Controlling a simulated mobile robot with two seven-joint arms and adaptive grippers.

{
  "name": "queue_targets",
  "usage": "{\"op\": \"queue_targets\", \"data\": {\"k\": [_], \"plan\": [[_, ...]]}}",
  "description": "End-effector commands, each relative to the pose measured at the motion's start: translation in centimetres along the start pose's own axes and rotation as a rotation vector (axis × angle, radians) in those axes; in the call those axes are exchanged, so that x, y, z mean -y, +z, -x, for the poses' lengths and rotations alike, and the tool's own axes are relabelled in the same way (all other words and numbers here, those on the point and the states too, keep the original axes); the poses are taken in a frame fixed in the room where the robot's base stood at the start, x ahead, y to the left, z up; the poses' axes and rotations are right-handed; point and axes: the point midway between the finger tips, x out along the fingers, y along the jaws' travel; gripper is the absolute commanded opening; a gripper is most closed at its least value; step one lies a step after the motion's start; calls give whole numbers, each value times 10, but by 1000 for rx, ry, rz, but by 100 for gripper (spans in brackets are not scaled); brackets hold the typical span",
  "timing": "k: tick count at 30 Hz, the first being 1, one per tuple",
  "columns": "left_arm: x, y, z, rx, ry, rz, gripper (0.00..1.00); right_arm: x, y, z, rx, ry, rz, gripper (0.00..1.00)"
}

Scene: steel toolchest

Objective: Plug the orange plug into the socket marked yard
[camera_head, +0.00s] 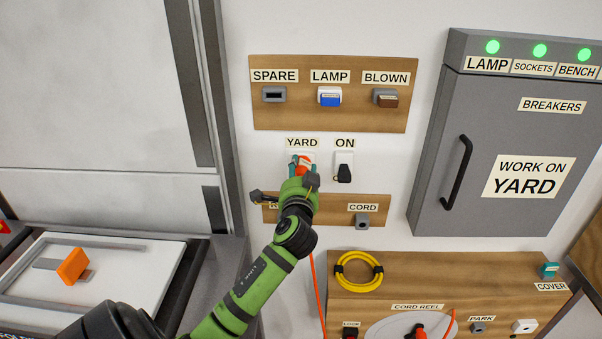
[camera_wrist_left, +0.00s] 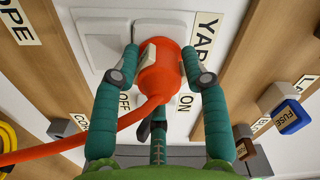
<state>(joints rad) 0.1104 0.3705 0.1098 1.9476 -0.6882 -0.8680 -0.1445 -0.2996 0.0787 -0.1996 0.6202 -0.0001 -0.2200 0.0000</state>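The orange plug (camera_head: 304,161) is at the white socket under the YARD label (camera_head: 302,142). In the left wrist view the plug (camera_wrist_left: 158,80) stands with its front against the white socket plate (camera_wrist_left: 98,22). The contact face is hidden, so I cannot tell how deep it sits. My left gripper (camera_head: 301,166) has its two teal fingers on both sides of the plug, touching it; they also show in the left wrist view (camera_wrist_left: 160,68). The orange cord (camera_wrist_left: 75,143) leaves the plug's back and hangs down in the head view. My right gripper is not in view.
A switch (camera_head: 344,167) marked ON is just right of the socket. SPARE, LAMP and BLOWN fittings sit on a wooden board (camera_head: 300,116) above. A grey breaker cabinet (camera_head: 455,120) stands right. Below are a yellow coil (camera_head: 342,282) and the cord reel (camera_head: 385,326).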

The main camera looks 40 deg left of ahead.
Motion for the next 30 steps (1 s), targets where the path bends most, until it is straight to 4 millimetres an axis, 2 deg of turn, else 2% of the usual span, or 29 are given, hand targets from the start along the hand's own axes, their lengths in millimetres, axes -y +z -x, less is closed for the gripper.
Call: {"op": "queue_targets", "data": {"k": [10, 14, 17, 24, 30], "plan": [[0, 0, 1, 1, 1, 0, 63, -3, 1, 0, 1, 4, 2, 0], [-1, 0, 10, 0, 2, 1, 63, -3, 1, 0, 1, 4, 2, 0], [-2, 0, 26, -1, 4, 1, 63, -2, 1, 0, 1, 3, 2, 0], [-1, 0, 78, 0, 4, 2, 63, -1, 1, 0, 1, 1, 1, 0], [-1, 0, 109, 1, 3, 0, 63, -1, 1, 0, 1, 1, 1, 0]]}}
